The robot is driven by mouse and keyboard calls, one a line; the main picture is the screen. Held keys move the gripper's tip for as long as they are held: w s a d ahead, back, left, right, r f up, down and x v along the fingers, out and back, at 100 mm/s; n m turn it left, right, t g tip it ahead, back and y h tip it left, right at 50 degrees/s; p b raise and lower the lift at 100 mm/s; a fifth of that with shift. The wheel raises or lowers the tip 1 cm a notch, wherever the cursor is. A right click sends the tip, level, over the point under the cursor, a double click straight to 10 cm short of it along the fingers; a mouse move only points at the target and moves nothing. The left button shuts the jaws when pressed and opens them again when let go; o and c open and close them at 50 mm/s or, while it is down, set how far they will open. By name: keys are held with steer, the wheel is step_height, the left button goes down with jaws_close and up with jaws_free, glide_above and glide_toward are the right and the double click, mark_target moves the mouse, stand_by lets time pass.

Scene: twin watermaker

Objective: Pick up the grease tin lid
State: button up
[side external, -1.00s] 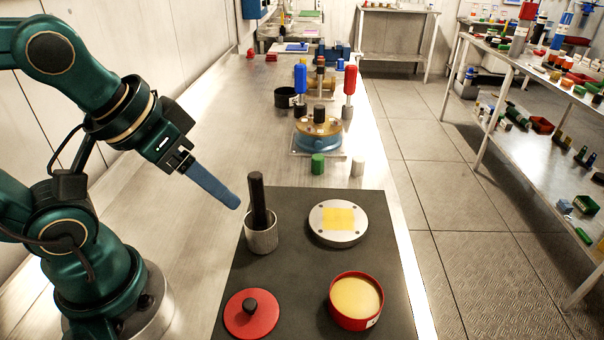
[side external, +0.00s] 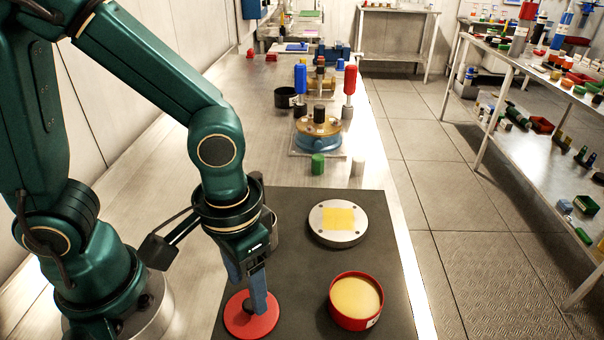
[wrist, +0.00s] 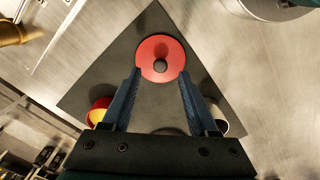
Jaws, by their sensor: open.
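The grease tin lid (side external: 251,320) is a flat red disc with a black knob, lying on the dark mat (side external: 385,270) near its front left. It also shows in the wrist view (wrist: 150,52), with its black knob (wrist: 160,65) close to the line between the fingertips. My gripper (side external: 258,308) points down at the lid with its blue fingers apart. In the side view a finger partly covers the knob. In the wrist view the gripper (wrist: 160,74) has one finger on each side of the knob. I cannot tell whether the fingers touch the lid.
The red grease tin (side external: 356,302), filled with yellow grease, stands right of the lid. A round metal plate (side external: 322,234) with a yellow square lies behind it. A metal cup (side external: 272,230) is mostly hidden behind my wrist. Pump parts (side external: 318,140) stand farther back.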

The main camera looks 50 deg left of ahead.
mark_target(249, 303)
steer(key=shift+f, duration=1.8)
jaws_close()
